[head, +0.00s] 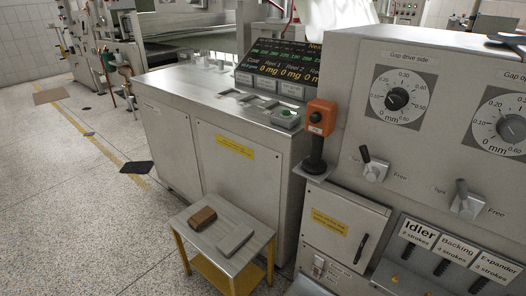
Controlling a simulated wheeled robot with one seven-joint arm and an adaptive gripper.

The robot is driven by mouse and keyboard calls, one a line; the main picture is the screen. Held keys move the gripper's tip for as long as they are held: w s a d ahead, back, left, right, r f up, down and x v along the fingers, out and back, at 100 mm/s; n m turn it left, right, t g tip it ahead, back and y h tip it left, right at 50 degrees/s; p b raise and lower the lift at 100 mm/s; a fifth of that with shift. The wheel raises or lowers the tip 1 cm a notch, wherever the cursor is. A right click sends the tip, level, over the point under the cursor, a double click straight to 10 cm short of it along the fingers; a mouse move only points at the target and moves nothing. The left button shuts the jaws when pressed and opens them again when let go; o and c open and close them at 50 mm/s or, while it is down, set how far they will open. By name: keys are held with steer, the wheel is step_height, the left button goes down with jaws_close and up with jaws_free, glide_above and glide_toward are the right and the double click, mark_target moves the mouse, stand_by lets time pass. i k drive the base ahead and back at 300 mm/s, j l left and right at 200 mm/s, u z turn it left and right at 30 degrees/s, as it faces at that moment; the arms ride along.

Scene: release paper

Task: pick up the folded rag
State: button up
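A small side table (184,222) with a grey top and yellow legs stands at the lower centre of the head view, in front of the grey cabinet. A flat grey piece (236,243) lies on the right part of its top; it looks like the folded rag, though its cloth texture is too small to make out. A brown block-like object (202,217) lies to its left, apart from it. My gripper is not in view.
The long grey cabinet (165,145) stands right behind the table. A control panel with dials (396,98) and an orange control box (320,118) rise at the right. A dark flat piece (136,167) lies on the floor. The speckled floor (70,220) at left is mostly clear.

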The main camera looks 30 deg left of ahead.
mark_target(199, 219)
steer(key=u, duration=1.4)
steer(key=k+j, duration=0.2)
steer(key=k, duration=0.1)
